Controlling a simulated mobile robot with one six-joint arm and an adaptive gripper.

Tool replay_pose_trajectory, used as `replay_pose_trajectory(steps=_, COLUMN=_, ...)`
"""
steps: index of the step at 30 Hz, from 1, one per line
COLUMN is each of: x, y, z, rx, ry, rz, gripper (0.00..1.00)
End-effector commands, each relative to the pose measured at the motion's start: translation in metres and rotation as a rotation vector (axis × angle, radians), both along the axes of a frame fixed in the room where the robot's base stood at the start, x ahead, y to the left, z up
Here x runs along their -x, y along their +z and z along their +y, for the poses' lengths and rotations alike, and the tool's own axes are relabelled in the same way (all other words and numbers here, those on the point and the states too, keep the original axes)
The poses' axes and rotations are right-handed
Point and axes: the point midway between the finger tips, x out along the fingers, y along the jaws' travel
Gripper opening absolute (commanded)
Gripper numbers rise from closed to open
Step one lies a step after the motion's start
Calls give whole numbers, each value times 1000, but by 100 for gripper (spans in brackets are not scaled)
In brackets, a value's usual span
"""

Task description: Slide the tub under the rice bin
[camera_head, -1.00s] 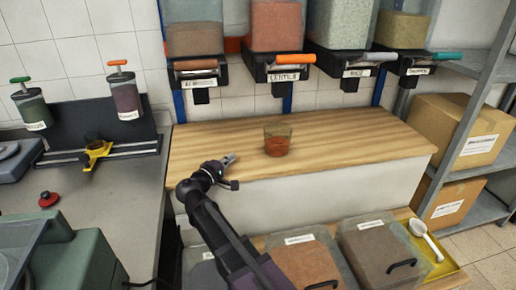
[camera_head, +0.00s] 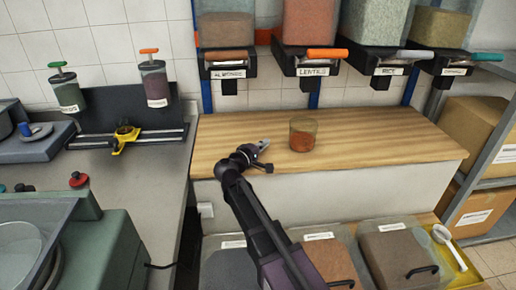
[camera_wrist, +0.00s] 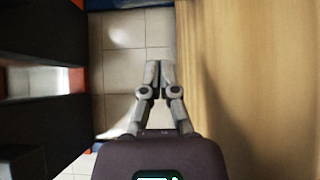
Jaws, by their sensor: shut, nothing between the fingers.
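The tub (camera_head: 303,134) is clear with orange-red contents and stands upright on the wooden counter (camera_head: 400,145), in front of the dispenser labelled lentils (camera_head: 312,70). The rice bin (camera_head: 381,62) is the pale, grey-handled dispenser to the right of the lentils one, so the tub stands left of it. My gripper (camera_head: 265,144) is to the left of the tub, apart from it. In the wrist view my gripper (camera_wrist: 152,68) has its fingertips together and holds nothing. The tub does not show in the wrist view.
An almonds dispenser (camera_head: 229,64) hangs at left and a teal-handled one (camera_head: 470,62) at right. Lidded bins (camera_head: 396,262) stand below the counter. A shelf with cardboard boxes (camera_head: 478,128) is at right. The counter right of the tub is clear.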

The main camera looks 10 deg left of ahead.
Motion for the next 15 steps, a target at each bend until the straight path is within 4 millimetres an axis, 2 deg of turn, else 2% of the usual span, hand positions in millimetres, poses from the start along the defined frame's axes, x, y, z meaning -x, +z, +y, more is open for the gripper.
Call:
replay_pose_trajectory(steps=8, x=-40, y=0, z=-21, rx=0, ry=-3, rz=0, gripper=0)
replay_pose_trajectory(steps=15, x=-46, y=0, z=-48, rx=0, ry=-1, rz=0, gripper=0)
